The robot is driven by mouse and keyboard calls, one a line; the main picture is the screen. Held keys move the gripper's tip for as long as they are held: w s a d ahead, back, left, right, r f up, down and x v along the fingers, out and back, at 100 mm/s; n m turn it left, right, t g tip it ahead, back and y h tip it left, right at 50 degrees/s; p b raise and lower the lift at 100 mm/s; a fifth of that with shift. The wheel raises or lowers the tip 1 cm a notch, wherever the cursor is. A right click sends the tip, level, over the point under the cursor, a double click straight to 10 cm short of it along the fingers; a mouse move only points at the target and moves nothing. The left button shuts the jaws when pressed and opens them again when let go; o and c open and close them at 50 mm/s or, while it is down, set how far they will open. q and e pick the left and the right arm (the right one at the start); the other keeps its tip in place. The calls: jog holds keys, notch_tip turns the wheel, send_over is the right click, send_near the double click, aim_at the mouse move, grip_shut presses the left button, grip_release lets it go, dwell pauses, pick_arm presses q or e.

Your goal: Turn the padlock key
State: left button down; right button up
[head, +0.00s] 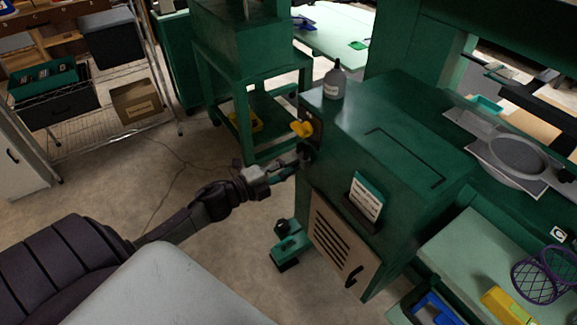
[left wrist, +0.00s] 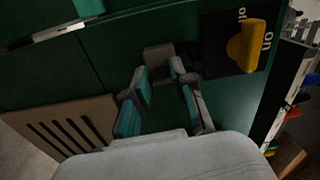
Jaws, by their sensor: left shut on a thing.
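A grey block that looks like the padlock (left wrist: 158,55) sits against the green cabinet just beyond my left fingertips in the left wrist view. In the head view a small dark shape below the yellow handle marks that spot, too small to make out. My left gripper (head: 296,165) reaches the cabinet's left side from the left. In the left wrist view its fingers (left wrist: 166,80) with teal pads are closed at the block, on what seems to be the key. The key itself is hidden or too dark to tell. My right gripper is in neither view.
A yellow switch handle (left wrist: 247,46) on a dark on/off plate is close right of my fingers. The green cabinet (head: 400,135) carries a grey bottle (head: 335,82) and a white card (head: 367,199). Open floor (head: 235,240) lies left of it.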

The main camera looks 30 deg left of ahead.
pick_arm(q)
jog(key=c, duration=1)
grip_release()
jog(key=shift+o, duration=0.2)
